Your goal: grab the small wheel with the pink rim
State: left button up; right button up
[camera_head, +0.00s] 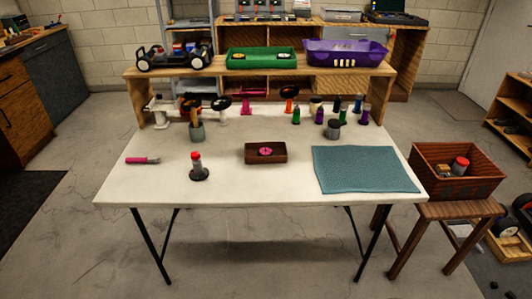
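A small round thing with a pink centre (265,151), which looks like the small wheel with the pink rim, lies in a small brown tray (251,158). The tray stands near the middle of the white table (230,190). The wheel's dark outer edge is hard to make out against the tray. Neither of my grippers is in view.
A red-capped bottle (196,163) stands left of the tray, near a pink marker (142,160). A teal mat (364,170) lies at right. Behind are a cup of tools (197,132), wheels on stands (221,103) and several small bottles (334,129). The front middle is clear.

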aim_at(264, 151)
jog(key=i+j, duration=0.1)
jog(key=j, duration=0.35)
jog(key=i+j, duration=0.15)
jog(key=j, duration=0.25)
jog(key=i+j, duration=0.1)
jog(key=j, duration=0.35)
jog(key=i+j, duration=0.1)
jog(key=j, duration=0.35)
jog(key=z, duration=1.65)
